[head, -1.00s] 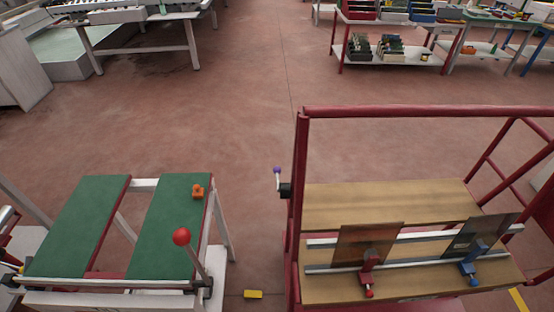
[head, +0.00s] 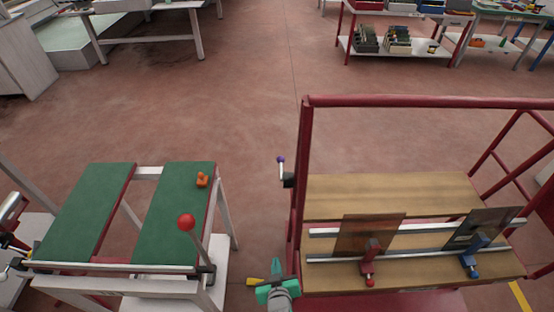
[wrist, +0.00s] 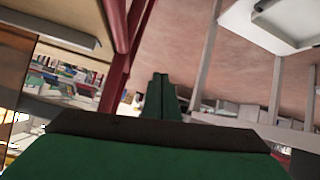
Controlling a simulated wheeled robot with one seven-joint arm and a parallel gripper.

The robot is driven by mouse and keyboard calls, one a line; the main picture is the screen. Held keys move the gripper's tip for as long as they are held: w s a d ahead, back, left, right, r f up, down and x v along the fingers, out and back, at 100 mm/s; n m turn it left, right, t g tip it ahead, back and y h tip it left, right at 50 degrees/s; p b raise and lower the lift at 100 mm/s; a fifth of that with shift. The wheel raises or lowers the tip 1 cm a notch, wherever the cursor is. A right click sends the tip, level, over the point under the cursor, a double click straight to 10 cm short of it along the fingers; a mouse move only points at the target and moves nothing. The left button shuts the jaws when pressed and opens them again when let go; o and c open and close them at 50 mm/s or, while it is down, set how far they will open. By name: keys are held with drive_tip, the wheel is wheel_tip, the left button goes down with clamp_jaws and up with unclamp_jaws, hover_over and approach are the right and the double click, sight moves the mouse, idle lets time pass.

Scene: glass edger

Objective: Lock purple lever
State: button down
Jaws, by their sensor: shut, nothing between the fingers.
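The purple lever (head: 281,160) has a small purple knob on a short pale stem, rising from a black pivot (head: 288,180) on the left red post of the cart (head: 301,200). It stands nearly upright, tilted slightly left. My gripper (head: 277,266) is at the bottom centre of the head view, with green fingers shut and empty. It is apart from the lever, below it in the picture and just left of the post. In the wrist view my shut fingers (wrist: 160,95) point ahead beside the red post; I cannot make out the lever there.
The red cart holds wooden shelves (head: 390,200) with glass panes and red (head: 370,262) and blue (head: 474,255) clamps. At left stands a green-topped table (head: 170,215) with a red ball-handled lever (head: 187,222).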

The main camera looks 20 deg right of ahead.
drive_tip(key=w+d+r+m+g, duration=0.2)
drive_tip(key=w+d, duration=0.1)
drive_tip(key=w, duration=1.1)
drive_tip(key=w+a+r+m+g, duration=0.1)
drive_tip(key=w+a+r+g, duration=0.15)
drive_tip(key=w+r, duration=0.7)
wheel_tip(320, 180, up, 23)
drive_tip(key=g, duration=0.4)
hover_over(279, 157)
drive_tip(key=s+a, duration=0.5)
drive_tip(key=shift+t, duration=0.25)
drive_tip(key=x, duration=0.9)
drive_tip(key=d+x, duration=0.1)
drive_tip(key=x, duration=0.4)
drive_tip(key=shift+w, duration=0.1)
drive_tip(key=shift+a, duration=0.15)
